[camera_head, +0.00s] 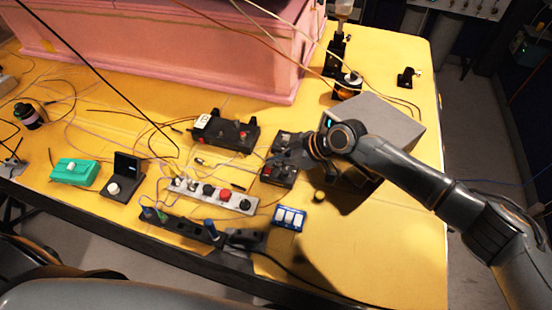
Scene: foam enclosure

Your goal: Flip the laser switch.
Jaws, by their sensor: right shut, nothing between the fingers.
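My right gripper (290,158) reaches in from the right and is shut with nothing held. It is over a small dark switch box (280,176) with a red part on its left. Part of that box is hidden by the gripper, and I cannot tell whether they touch. A dark box (228,133) with red knobs and a white label stands just left of it. Which of these carries the laser switch, and its position, is too small to tell. My left gripper is not in view.
A yellow table (390,250) holds a grey block (385,115) under my right arm, a grey strip of knobs (212,194), a black power strip (180,226), a blue-white block (289,218) and a green box (75,171). Loose cables cross it. A pink foam enclosure (170,50) stands behind.

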